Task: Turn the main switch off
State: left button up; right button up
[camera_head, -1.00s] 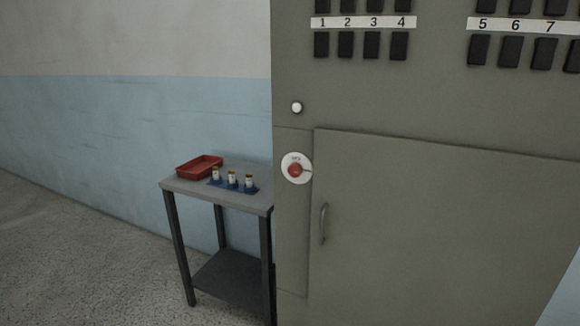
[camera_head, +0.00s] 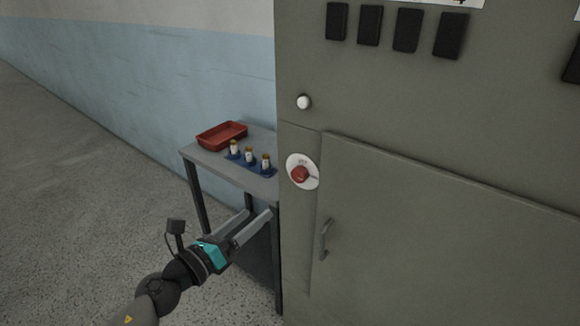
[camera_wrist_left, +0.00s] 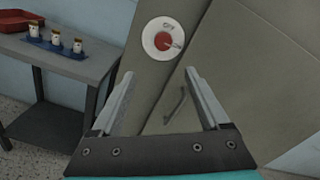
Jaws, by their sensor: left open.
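The main switch (camera_head: 301,173) is a red knob on a round white plate, on the front of a grey-green cabinet (camera_head: 400,115), near its left edge. In the left wrist view the switch (camera_wrist_left: 162,41) lies ahead of the fingertips, with lettering on its plate; "OFF" seems to be at the top. My left gripper (camera_head: 258,224) is open and empty, below and to the left of the switch in the head view, apart from it. It also shows in the left wrist view (camera_wrist_left: 160,77) with its fingers spread. My right gripper is in neither view.
A cabinet door with a handle (camera_head: 324,240) is right of and below the switch. A white button (camera_head: 304,102) and black switches (camera_head: 406,30) are above. A grey table (camera_head: 205,160) at left holds a red tray (camera_head: 222,135) and several small bottles in a blue rack (camera_head: 249,160).

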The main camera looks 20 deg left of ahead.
aim_at(297, 178)
pick_arm(q)
jog(key=shift+m, duration=0.3)
jog(key=x, duration=0.5)
jog(key=r+x, duration=0.1)
jog(key=x, duration=0.9)
jog(key=shift+d+r, duration=0.15)
jog(key=shift+d, duration=0.05)
grip_shut()
